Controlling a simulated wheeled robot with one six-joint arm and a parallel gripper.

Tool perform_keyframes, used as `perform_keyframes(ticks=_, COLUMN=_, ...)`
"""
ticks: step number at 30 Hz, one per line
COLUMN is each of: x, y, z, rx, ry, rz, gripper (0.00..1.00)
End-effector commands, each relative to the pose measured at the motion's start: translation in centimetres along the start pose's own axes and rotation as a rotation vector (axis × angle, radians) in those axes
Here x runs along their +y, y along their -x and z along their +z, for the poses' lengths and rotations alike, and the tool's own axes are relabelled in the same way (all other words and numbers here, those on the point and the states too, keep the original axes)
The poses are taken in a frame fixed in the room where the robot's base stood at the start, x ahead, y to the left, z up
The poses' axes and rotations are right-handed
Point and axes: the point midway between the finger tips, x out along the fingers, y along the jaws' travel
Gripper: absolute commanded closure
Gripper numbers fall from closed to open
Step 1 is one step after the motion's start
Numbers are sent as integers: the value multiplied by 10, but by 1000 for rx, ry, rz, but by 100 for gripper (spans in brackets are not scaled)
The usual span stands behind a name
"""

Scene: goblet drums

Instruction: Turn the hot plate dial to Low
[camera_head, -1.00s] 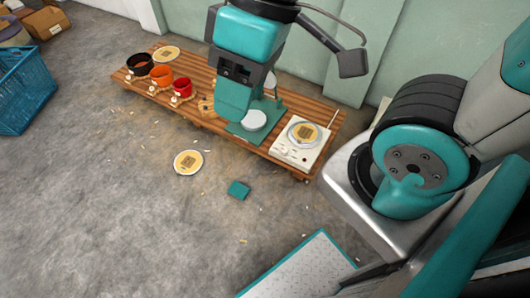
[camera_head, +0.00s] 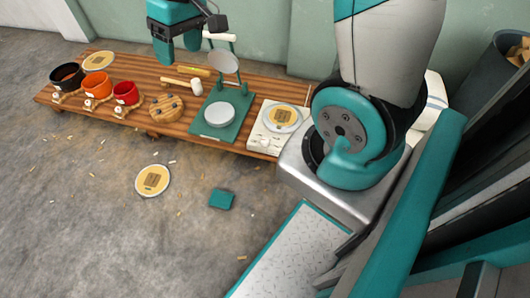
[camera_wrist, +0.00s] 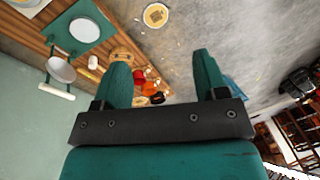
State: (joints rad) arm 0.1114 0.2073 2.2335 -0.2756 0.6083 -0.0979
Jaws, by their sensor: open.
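The hot plate (camera_head: 276,128) is a white unit at the right end of the low wooden slatted bench. A round cream disc with a printed label (camera_head: 284,117) lies on its top. Its dial (camera_head: 265,142) is a small pale knob on the front edge; its setting is too small to read. My gripper (camera_head: 181,57) is above the back of the bench, left of the hot plate and well apart from it. In the wrist view my gripper (camera_wrist: 160,75) has its two teal fingers spread with nothing between them. The hot plate is not clear in the wrist view.
A teal press (camera_head: 222,118) with a round plate stands beside the hot plate. A mallet (camera_head: 183,85), a wooden disc (camera_head: 167,108) and black, orange and red pots (camera_head: 96,86) are further left. A labelled disc (camera_head: 153,180) and teal block (camera_head: 221,199) lie on the floor.

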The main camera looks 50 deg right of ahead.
Motion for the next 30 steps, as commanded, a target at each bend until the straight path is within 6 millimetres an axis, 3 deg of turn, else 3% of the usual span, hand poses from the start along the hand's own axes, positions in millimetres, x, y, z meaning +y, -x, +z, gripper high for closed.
perform_keyframes(ticks=1, x=37, y=-54, z=-3, rx=-6, ry=-55, rz=19, gripper=34)
perform_keyframes(ticks=4, x=101, y=-115, z=-9, rx=-9, ry=-152, rz=60, gripper=34)
perform_keyframes(ticks=8, x=186, y=-196, z=-2, rx=-20, ry=-275, rz=112, gripper=34)
perform_keyframes(ticks=12, x=272, y=-278, z=22, rx=-37, ry=-395, rz=162, gripper=34)
perform_keyframes(ticks=15, x=319, y=-324, z=43, rx=-51, ry=-461, rz=191, gripper=34)
perform_keyframes(ticks=18, x=350, y=-355, z=60, rx=-61, ry=-508, rz=211, gripper=34)
perform_keyframes(ticks=21, x=368, y=-372, z=71, rx=-69, ry=-534, rz=223, gripper=34)
perform_keyframes(ticks=30, x=382, y=-408, z=81, rx=-75, ry=-547, rz=228, gripper=34)
